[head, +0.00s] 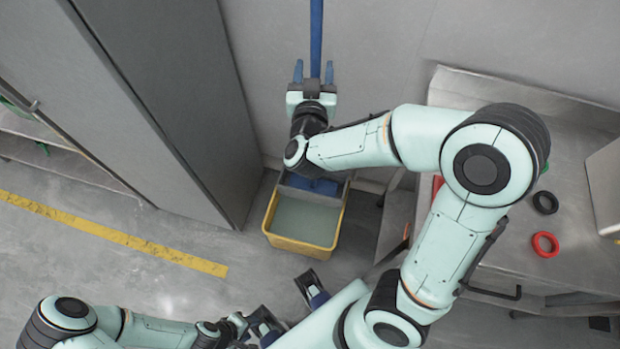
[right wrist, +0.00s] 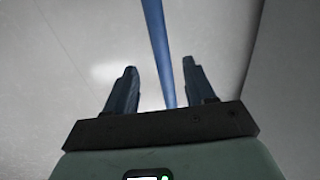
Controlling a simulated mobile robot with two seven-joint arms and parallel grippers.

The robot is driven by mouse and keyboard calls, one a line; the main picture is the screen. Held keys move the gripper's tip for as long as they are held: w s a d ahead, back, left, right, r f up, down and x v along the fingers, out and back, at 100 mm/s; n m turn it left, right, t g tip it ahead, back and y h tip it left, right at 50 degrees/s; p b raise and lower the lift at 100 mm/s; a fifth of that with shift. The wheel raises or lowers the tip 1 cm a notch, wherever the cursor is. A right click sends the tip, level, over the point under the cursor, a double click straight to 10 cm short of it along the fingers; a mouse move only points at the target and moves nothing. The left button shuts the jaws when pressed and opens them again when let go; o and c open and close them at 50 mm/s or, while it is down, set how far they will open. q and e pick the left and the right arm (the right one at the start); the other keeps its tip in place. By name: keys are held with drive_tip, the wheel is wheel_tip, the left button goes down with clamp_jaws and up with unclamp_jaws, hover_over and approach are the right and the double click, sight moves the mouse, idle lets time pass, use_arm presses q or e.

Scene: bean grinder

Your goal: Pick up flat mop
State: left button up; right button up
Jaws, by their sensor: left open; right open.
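The flat mop's blue pole (head: 316,30) stands upright near the grey wall in the head view. A blue part shows low at the yellow bucket, behind my right arm, which hides the lower pole. My right gripper (head: 313,72) is open, with one finger on each side of the pole in the head view. In the right wrist view the pole (right wrist: 160,50) runs between the two open fingers (right wrist: 158,80), closer to the right one; contact cannot be told. My left gripper (head: 288,307) is open and low at the bottom of the head view, far from the mop.
The yellow bucket (head: 300,244) with greyish contents stands on the floor below my right arm. A tall grey cabinet (head: 165,90) stands at the left. A metal table (head: 575,190) at the right bears a black ring (head: 545,202) and a red ring (head: 545,244).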

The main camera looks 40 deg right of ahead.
sight(316, 43)
drive_tip(key=x, duration=0.6)
drive_tip(key=r+p+x, duration=0.1)
drive_tip(key=x, duration=0.2)
drive_tip(key=shift+w, duration=0.15)
drive_tip(key=shift+r, duration=0.1)
clamp_jaws()
